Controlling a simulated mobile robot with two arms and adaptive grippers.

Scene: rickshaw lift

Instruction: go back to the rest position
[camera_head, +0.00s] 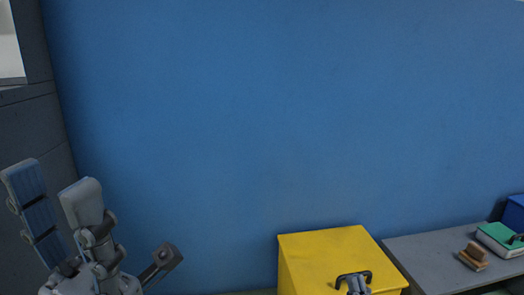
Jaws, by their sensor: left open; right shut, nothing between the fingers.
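My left gripper (54,182) is at the lower left of the head view. Its two grey fingers point upward and stand apart, with nothing between them. The rest of the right arm is out of frame.
A blue wall (260,130) fills most of the view. A grey bench (430,250) at the lower right bears a green-topped case (497,240) and a small brown block (474,258). A dark grey panel (30,130) stands at the left edge. The space above the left gripper looks clear.

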